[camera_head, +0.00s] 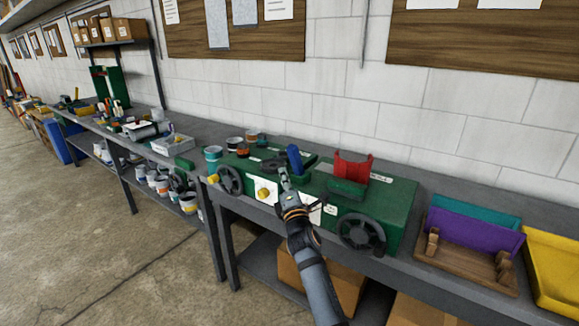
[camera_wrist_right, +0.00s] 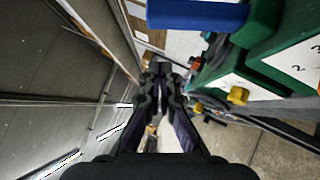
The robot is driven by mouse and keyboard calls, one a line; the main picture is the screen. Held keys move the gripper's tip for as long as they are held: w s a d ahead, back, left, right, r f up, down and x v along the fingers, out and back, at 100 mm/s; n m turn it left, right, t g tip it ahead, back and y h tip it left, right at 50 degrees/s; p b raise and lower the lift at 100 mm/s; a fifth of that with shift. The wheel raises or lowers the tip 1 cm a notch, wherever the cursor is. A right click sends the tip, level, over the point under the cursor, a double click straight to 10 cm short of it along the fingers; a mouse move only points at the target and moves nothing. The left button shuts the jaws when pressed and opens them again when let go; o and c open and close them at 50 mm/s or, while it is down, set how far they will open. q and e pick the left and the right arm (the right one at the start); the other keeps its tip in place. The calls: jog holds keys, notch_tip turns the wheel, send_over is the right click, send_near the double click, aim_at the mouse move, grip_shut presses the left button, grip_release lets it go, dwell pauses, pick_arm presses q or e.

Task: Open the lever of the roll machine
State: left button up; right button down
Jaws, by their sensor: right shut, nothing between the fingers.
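The green roll machine (camera_head: 395,205) sits on the grey workbench, with black handwheels and yellow knobs on its front. Its lever has a blue handle (camera_head: 295,158) that stands up, slightly tilted, near the machine's middle. My right gripper (camera_head: 284,178) is shut and empty, in front of and just below the blue handle in the head view. In the right wrist view the blue handle (camera_wrist_right: 198,14) crosses the top, apart from the shut fingertips (camera_wrist_right: 161,72). The green body (camera_wrist_right: 285,60) with a yellow knob shows at the right. My left gripper is not in view.
A red part (camera_head: 353,166) stands on the machine, right of the lever. Cans (camera_head: 235,143) stand at its left end. A block wall (camera_head: 330,110) rises behind.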

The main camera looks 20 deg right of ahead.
aim_at(296, 163)
jog(key=w+d, duration=0.1)
jog(key=w+d+r, duration=0.2)
jog(key=w, duration=0.1)
jog(key=shift+r+p, duration=0.1)
jog(key=shift+p, duration=0.3)
